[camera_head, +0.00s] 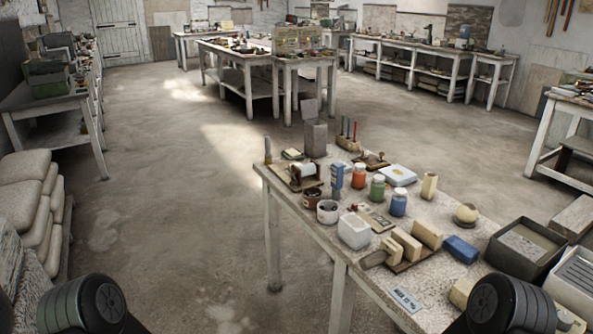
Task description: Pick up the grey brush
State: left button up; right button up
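I cannot pick out a grey brush for certain at this size. The near worktable (297,205) at the right holds many small tools and jars, and a brush may be among them. A tall grey block-like holder (316,138) stands at its far left end with a flat grey piece on top. A thin upright tool with a brown handle (268,150) stands at the table's left corner. Only black rounded parts of my two arms show at the bottom left and bottom right. Neither gripper is in view.
Jars, including an orange one (359,177), a white tub (354,231), pale blocks (427,234) and a blue block (461,249) crowd the table. A dark bin (524,249) stands at right. Stacked sacks (25,205) lie at left. The floor left of the table is clear.

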aim_at(268, 156)
jog(key=i, duration=1)
